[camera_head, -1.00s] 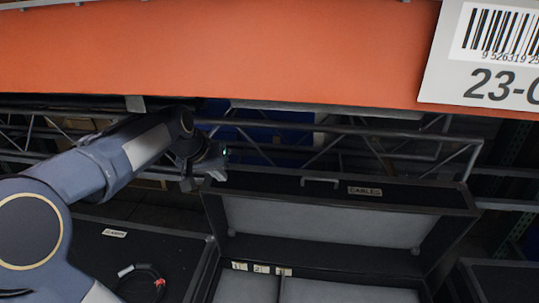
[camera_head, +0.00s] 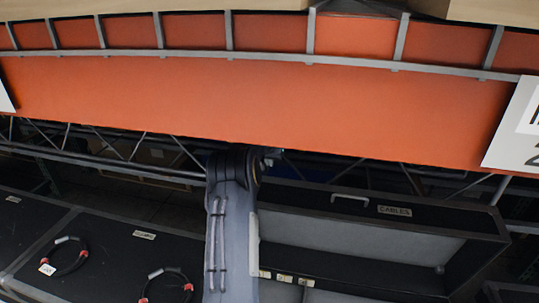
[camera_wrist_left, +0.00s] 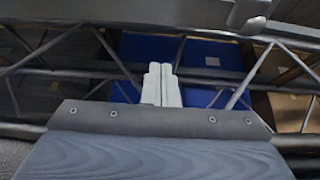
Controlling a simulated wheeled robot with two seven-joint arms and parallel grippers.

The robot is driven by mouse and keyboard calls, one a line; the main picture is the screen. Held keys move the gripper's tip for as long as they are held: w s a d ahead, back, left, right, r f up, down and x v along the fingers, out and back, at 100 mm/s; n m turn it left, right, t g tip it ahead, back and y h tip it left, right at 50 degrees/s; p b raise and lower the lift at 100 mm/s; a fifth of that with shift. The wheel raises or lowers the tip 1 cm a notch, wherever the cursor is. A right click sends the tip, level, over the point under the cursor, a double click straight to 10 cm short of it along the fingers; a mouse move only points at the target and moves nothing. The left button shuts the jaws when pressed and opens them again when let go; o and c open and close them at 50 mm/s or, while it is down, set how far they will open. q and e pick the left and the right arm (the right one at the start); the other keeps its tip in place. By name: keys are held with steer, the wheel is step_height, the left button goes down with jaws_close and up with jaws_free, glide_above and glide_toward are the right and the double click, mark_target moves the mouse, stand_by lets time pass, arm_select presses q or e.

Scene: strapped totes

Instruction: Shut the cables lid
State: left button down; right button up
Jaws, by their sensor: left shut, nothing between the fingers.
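The cables lid (camera_head: 340,235) stands open at the right in the head view, raised at the back of its black case. Its upper edge carries a light handle (camera_head: 350,198) and a "CABLES" label (camera_head: 395,211). My left arm rises in front of the lid's left end and hides part of it. My left gripper (camera_head: 272,154) is small and partly hidden by its wrist, near the lid's upper left corner. In the left wrist view its fingers (camera_wrist_left: 161,84) are together and empty. I cannot tell whether it touches the lid. My right gripper is out of view.
An orange shelf beam (camera_head: 270,100) crosses above the lid, with metal trusses behind. Black cases at the left bear coiled cables, one (camera_head: 64,256) far left and one (camera_head: 166,287) beside my arm. Small white tags (camera_head: 284,278) line the open case.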

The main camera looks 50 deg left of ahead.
arm_select(q)
steer(key=shift+s+d+f+p, duration=0.25)
steer(key=shift+s+f+p, duration=0.05)
steer(key=shift+f, duration=0.3)
steer(key=shift+s+d+f+p, duration=0.25)
steer(key=shift+s+f, duration=0.1)
steer(key=shift+f, duration=0.3)
steer(key=shift+s+d+f+p, duration=0.2)
steer(key=shift+s+f+p, duration=0.1)
steer(key=shift+f, duration=0.3)
